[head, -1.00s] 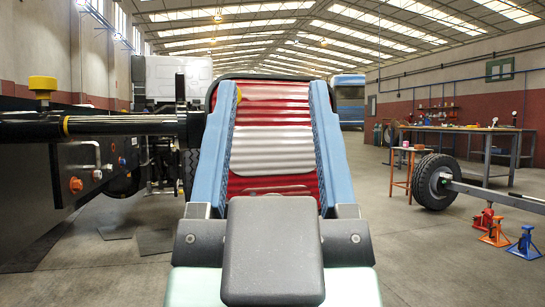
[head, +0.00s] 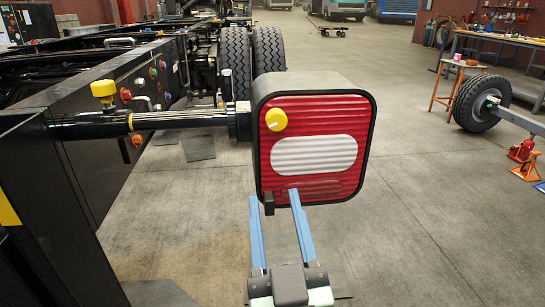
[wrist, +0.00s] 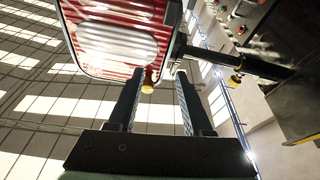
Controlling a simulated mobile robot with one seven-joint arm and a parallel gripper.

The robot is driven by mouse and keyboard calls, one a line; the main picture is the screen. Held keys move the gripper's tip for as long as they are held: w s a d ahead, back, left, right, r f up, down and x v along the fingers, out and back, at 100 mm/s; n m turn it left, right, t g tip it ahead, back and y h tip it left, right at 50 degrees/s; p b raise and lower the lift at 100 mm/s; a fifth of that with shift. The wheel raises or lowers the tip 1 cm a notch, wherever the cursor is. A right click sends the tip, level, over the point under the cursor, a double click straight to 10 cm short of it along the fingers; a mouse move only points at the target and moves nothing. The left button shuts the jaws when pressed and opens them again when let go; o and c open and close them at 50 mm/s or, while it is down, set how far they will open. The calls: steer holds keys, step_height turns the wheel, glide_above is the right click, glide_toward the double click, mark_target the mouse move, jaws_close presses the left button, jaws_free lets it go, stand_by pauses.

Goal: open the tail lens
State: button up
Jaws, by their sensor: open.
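The tail lens (head: 340,122) is a red ribbed square with a white oval middle and a black rim, upright on the front of a rounded housing. It looks shut. A yellow knob (head: 276,120) sits at its upper left, and a small dark tab (head: 269,203) at its lower left edge. My gripper (head: 274,194) is open and empty, its blue fingers pointing up at the lens's lower left edge, with the tab between them in the picture. Contact cannot be told. The wrist view shows the lens (wrist: 115,42) past the fingertips (wrist: 160,71).
A black bar (head: 165,119) joins the housing to the dark chassis (head: 110,120) on the left. Truck tyres (head: 252,48) stand behind. A wheel on an axle (head: 480,103), jack stands (head: 527,166) and a workbench (head: 500,45) are on the right. Floor between is clear.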

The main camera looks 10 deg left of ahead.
mark_target(270, 207)
steer(key=s+d+f+m+g+h+p, duration=0.1)
steer(key=s+d+f+m+g+p, duration=0.3)
steer(key=p, duration=0.9)
steer(key=w+a+p, duration=0.1)
steer(key=w+a, duration=0.1)
steer(key=w, duration=0.1)
steer(key=w+a+n+p, duration=0.1)
steer(key=w, duration=0.2)
steer(key=w+a+n+p, duration=0.1)
steer(key=w+a+p, duration=0.1)
steer(key=w, duration=0.2)
steer(key=shift+a+f+t, duration=0.3)
steer(key=shift+f, duration=0.1)
steer(key=shift+c, duration=0.2)
jaws_close()
stand_by(0.4)
